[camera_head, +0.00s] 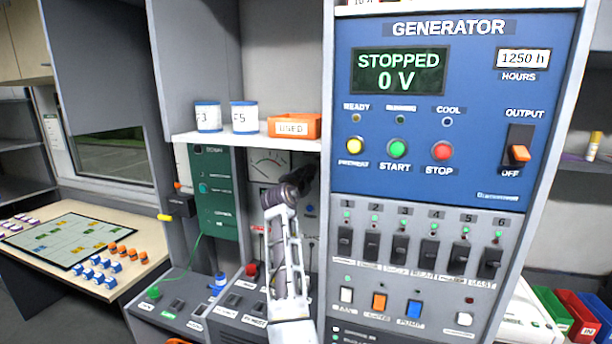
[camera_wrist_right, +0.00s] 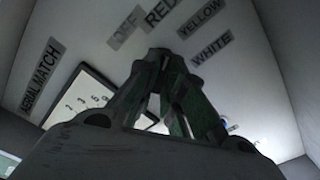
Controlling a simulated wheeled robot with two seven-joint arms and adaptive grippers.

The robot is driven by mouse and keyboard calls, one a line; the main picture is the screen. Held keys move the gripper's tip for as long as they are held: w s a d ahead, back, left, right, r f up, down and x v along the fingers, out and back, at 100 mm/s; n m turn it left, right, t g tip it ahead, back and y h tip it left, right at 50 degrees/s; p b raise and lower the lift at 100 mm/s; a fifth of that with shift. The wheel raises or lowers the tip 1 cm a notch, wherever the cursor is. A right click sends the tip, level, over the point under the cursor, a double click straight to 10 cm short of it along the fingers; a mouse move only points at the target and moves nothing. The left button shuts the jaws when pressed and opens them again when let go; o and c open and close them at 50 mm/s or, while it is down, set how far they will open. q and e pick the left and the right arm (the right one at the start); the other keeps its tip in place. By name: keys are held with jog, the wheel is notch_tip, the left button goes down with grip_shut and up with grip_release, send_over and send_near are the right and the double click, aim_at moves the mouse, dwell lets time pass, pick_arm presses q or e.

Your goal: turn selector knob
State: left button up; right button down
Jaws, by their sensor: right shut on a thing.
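My right gripper (camera_head: 304,178) reaches up to the grey panel left of the generator cabinet. In the right wrist view its fingers (camera_wrist_right: 165,55) come together at the panel, just below the labels OFF (camera_wrist_right: 123,17), RED (camera_wrist_right: 160,12), YELLOW (camera_wrist_right: 200,18) and WHITE (camera_wrist_right: 210,50). The fingers are shut on the selector knob, which they hide. I cannot tell which label the knob points to. My left gripper is not in view.
A shelf (camera_head: 240,137) with two white tins (camera_head: 208,117) (camera_head: 244,117) and an orange USED tray (camera_head: 294,126) hangs just above my right gripper. The blue generator panel (camera_head: 450,150) stands close on the right. A console (camera_head: 190,305) with buttons lies below.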

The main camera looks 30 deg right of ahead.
jog(key=shift+f+m+b, duration=0.1)
jog(key=shift+m+b, duration=0.35)
jog(key=shift+m, duration=1.45)
jog(key=c, duration=1.5)
grip_release()
jog(key=shift+s+a, duration=0.1)
jog(key=shift+v, duration=3.6)
